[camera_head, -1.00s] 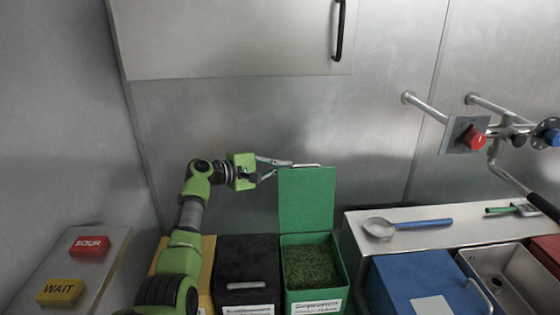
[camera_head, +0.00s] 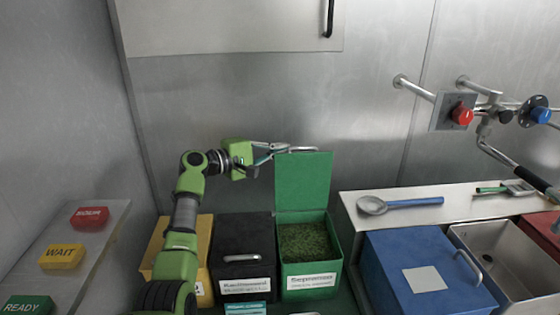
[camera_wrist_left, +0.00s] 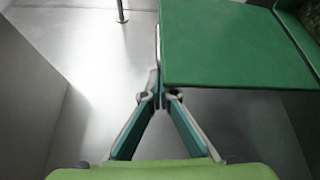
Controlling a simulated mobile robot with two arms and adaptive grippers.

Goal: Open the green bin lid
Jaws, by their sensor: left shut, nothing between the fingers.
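The green bin (camera_head: 310,266) stands in the bin row, filled with green leafy stuff (camera_head: 303,240). Its green lid (camera_head: 303,185) is open and stands upright at the back of the bin. In the left wrist view the lid (camera_wrist_left: 235,45) fills the upper right. My left gripper (camera_head: 283,148) is at the lid's top left edge in the head view, its fingers shut with nothing between them. In the left wrist view its fingertips (camera_wrist_left: 159,88) meet beside the lid's edge; I cannot tell if they touch it. My right gripper is not in view.
A closed black bin (camera_head: 246,241) and a yellow bin (camera_head: 204,250) stand to the left. A blue bin (camera_head: 405,260) is to the right, below a shelf (camera_head: 350,205) holding a blue-handled spoon (camera_head: 410,202).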

